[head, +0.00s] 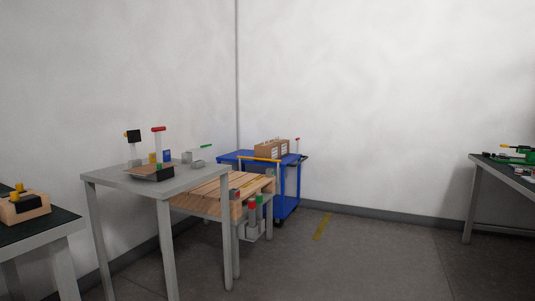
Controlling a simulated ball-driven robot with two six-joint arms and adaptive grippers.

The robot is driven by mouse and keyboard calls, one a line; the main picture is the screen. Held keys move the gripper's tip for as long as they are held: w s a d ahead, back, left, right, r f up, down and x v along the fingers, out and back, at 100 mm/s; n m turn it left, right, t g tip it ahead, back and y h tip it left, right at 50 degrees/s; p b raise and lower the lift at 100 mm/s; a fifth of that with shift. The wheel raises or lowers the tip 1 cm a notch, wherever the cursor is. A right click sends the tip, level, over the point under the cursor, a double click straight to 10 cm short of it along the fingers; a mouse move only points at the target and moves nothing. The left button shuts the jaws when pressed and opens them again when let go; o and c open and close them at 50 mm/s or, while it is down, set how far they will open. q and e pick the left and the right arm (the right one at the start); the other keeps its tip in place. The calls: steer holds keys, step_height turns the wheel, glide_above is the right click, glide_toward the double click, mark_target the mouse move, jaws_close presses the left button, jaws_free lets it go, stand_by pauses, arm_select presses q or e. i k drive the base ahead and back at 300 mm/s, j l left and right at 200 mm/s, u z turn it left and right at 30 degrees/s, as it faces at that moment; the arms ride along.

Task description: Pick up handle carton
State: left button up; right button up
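A brown carton (268,149) with white labels stands on top of the blue cart (230,156) in the far corner of the room. It looks like the handle carton, but it is too small here to read its labels or make out a handle. Neither of my grippers shows in the head view, and nothing is seen touching the carton.
A grey table (110,176) with small devices stands left of centre, before a wooden-topped table (205,196). A dark-topped bench (50,229) is at the lower left, another table (488,168) at the right. The floor (370,260) between is clear.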

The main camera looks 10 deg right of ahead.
mark_target(265, 149)
steer(key=i+l+z, duration=0.6)
steer(key=i, duration=0.35)
steer(key=i+l+z, duration=0.25)
steer(key=i, duration=0.3)
steer(key=i+z, duration=0.3)
steer(key=i, duration=0.2)
steer(key=i+l+u, duration=0.2)
steer(key=i+u, duration=0.25)
steer(key=i, duration=0.3)
steer(key=i+l+u, duration=0.5)
steer(key=i, duration=0.2)
steer(key=i+l+u, duration=0.45)
steer(key=i+l, duration=0.15)
steer(key=u, duration=0.2)
steer(key=i+l+u, duration=0.25)
steer(key=u, duration=0.15)
steer(key=i+l+u, duration=0.45)
steer(key=k+j, duration=0.05)
steer(key=j, duration=0.05)
